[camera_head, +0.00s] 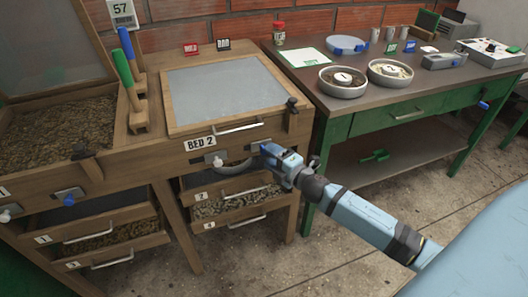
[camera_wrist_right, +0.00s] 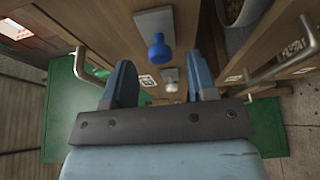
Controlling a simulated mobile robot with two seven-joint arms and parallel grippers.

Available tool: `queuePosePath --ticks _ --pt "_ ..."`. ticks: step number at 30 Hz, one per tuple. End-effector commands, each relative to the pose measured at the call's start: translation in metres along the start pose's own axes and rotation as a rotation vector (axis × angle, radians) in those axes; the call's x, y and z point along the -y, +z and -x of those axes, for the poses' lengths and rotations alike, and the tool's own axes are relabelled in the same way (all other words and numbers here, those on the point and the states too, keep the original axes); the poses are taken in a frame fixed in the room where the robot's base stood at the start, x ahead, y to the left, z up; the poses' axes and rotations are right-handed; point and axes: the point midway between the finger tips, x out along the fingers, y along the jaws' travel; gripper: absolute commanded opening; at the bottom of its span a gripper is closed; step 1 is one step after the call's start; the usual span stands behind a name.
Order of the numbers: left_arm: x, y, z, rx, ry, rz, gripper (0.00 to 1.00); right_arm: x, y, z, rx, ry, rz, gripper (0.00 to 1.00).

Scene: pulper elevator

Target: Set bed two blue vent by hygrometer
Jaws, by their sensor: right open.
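Bed 2 is the wooden box with a closed grey lid (camera_head: 218,92) and a "BED 2" label (camera_head: 200,143). A white vent knob (camera_head: 217,161) is on its front; it also shows in the right wrist view (camera_wrist_right: 171,87). The blue vent knob (camera_wrist_right: 157,47) is on a metal plate, ahead of my right gripper (camera_wrist_right: 162,78), lined up between its fingers but apart from them. My right gripper (camera_head: 271,157) is open at the right of bed 2's front and hides that knob in the head view. A display reading 57 (camera_head: 122,10), possibly the hygrometer, stands at the back left.
Bed 1's open box (camera_head: 60,130) has its own blue knob (camera_head: 69,200) and white knob (camera_head: 6,215). Drawers (camera_head: 240,203) are under bed 2. A bar handle (camera_head: 238,128) juts from its lid. A table with bowls (camera_head: 343,80) stands at right.

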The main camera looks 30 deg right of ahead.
Motion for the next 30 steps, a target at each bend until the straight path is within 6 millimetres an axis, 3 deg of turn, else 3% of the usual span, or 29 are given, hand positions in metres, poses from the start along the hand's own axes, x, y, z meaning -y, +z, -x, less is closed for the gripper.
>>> queuePosePath --ticks 7,19,26,30 --pt "-0.001 0.001 -0.001 -0.001 0.002 0.002 0.43 0.0 0.0 -0.03 -0.001 0.001 0.0 0.52" --pt "-0.001 -0.001 0.0 -0.006 0.002 0.002 0.43 0.0 0.0 -0.036 0.0 -0.001 0.0 0.52" --pt "-0.001 -0.001 0.0 -0.006 0.002 0.002 0.43 0.0 0.0 -0.035 0.0 -0.001 0.0 0.0" --pt "-0.001 -0.002 0.0 -0.006 0.002 0.001 0.43 0.001 0.004 -0.034 0.0 -0.001 0.0 0.0"
